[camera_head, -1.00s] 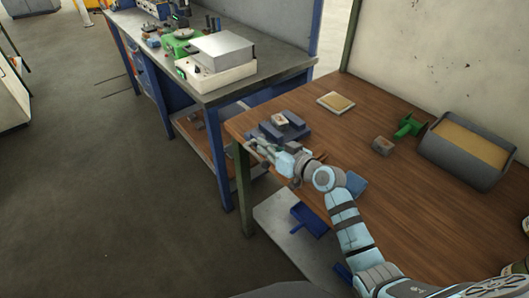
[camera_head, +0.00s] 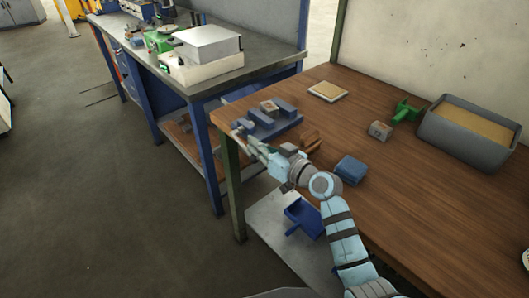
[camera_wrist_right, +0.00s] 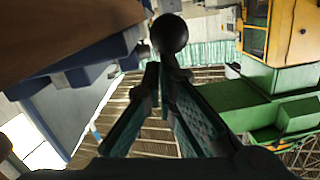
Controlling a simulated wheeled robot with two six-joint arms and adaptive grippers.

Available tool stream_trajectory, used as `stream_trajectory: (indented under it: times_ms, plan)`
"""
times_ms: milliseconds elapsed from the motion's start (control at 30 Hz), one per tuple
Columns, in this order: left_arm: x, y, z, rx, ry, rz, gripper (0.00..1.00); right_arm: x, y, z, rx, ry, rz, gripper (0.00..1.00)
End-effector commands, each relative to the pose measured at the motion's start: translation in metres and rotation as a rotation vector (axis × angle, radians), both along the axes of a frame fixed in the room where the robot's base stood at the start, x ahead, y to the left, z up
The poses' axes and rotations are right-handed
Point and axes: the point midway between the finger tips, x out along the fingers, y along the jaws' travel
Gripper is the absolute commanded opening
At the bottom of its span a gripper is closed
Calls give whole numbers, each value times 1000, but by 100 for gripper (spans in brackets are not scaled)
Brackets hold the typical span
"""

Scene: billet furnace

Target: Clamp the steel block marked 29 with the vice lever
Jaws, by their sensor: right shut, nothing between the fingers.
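The blue-grey vice (camera_head: 288,121) stands at the left front corner of the wooden table. A small steel block (camera_head: 268,106) sits between its jaws; its marking is too small to read. Another steel block (camera_head: 380,131) with an unreadable mark stands loose on the table. My right gripper (camera_head: 254,143) is shut and empty, just in front of the vice. In the right wrist view its fingers (camera_wrist_right: 159,76) meet just below a dark ball knob (camera_wrist_right: 169,33), apparently the lever's end. I cannot tell whether they touch it. My left gripper is not in view.
A blue box (camera_head: 351,170) and a brown object (camera_head: 311,138) lie near my right arm. A green object (camera_head: 405,111), a grey bin (camera_head: 470,132) and a flat tan pad (camera_head: 328,91) are farther back. A blue dustpan (camera_head: 304,217) lies on the lower shelf.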

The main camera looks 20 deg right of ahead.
Motion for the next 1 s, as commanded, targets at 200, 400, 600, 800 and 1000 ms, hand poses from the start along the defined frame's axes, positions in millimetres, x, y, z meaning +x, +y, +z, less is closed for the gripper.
stream_trajectory:
  times_ms: [200,400,600,800,1000]
  plan:
    - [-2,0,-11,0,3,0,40,-1,0,-9,0,3,1,0]
    - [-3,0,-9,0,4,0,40,-1,-2,-8,-1,3,-1,0]
    - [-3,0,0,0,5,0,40,-3,-5,3,-2,3,-1,0]
    - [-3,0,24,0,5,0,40,-16,-19,31,-3,3,0,0]
    - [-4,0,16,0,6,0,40,-59,-41,15,-6,4,5,0]
